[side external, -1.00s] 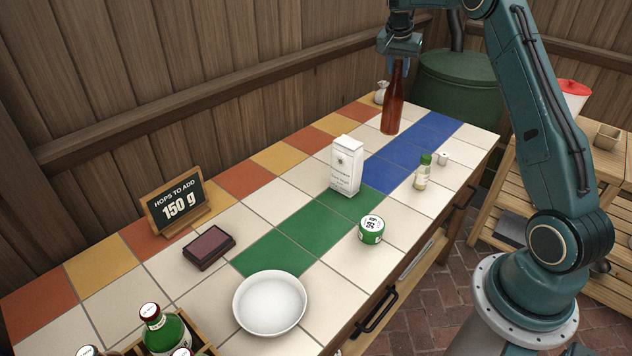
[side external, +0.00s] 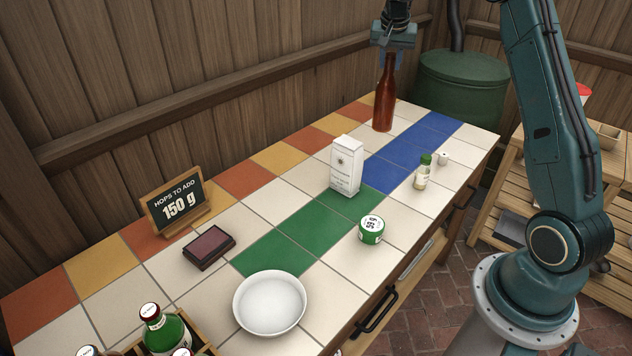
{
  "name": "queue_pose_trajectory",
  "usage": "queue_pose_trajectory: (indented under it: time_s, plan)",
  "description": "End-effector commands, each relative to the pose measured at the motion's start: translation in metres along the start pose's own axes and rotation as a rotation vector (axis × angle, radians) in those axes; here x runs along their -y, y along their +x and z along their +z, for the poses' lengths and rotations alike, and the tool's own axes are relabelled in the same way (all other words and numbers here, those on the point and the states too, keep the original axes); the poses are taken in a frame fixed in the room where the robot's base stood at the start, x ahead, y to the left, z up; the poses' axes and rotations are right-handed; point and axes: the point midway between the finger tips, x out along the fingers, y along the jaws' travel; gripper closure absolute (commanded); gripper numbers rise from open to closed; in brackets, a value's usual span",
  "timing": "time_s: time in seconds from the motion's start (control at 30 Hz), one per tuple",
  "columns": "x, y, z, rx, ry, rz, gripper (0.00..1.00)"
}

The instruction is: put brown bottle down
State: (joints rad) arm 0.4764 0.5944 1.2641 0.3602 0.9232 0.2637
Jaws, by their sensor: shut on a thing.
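The brown bottle (side external: 384,103) is upright at the far end of the tiled counter, over the white tiles left of the blue tiles. Its base looks at or very close to the counter; I cannot tell if it touches. My gripper (side external: 391,56) is above it, pointing down, and shut on its neck. The bottle's top is hidden by the gripper.
A white carton (side external: 346,166), a small bottle with a green cap (side external: 423,172) and a green tin (side external: 371,229) stand nearer. A white bowl (side external: 270,303), an ink pad (side external: 209,247) and a sign (side external: 176,203) are in front. Blue tiles (side external: 412,145) beside the bottle are clear.

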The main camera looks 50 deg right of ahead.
Motion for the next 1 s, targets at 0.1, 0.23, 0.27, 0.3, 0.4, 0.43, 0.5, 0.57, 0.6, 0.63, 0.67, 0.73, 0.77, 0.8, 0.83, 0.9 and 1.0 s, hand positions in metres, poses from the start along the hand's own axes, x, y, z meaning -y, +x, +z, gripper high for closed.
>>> queue_pose_trajectory:
  time_s: [0.1, 0.23, 0.27, 0.3, 0.4, 0.43, 0.5, 0.57, 0.6, 0.63, 0.67, 0.73, 0.77, 0.8, 0.83, 0.9, 1.0]
  plan:
    - [0.011, -0.025, 0.016, -0.004, -0.115, -0.051, 1.0]
    - [0.022, -0.05, 0.036, -0.004, -0.253, -0.108, 1.0]
    - [0.024, -0.056, 0.042, -0.004, -0.287, -0.121, 1.0]
    - [0.027, -0.064, 0.049, -0.004, -0.331, -0.14, 1.0]
    - [0.033, -0.082, 0.068, -0.004, -0.445, -0.186, 1.0]
    - [0.035, -0.087, 0.075, -0.004, -0.48, -0.201, 1.0]
    - [0.039, -0.1, 0.091, -0.004, -0.565, -0.235, 1.0]
    - [0.042, -0.11, 0.106, -0.004, -0.641, -0.266, 1.0]
    - [0.044, -0.116, 0.117, -0.004, -0.694, -0.286, 1.0]
    - [0.046, -0.12, 0.127, -0.004, -0.735, -0.303, 1.0]
    - [0.049, -0.124, 0.136, -0.003, -0.775, -0.32, 1.0]
    - [0.053, -0.129, 0.157, -0.003, -0.857, -0.353, 1.0]
    - [0.055, -0.13, 0.166, -0.003, -0.888, -0.366, 1.0]
    - [0.057, -0.13, 0.177, -0.002, -0.923, -0.38, 1.0]
    - [0.06, -0.129, 0.186, -0.001, -0.945, -0.39, 1.0]
    - [0.065, -0.124, 0.205, 0.0, -0.99, -0.41, 1.0]
    - [0.073, -0.111, 0.233, 0.004, -1.028, -0.427, 1.0]
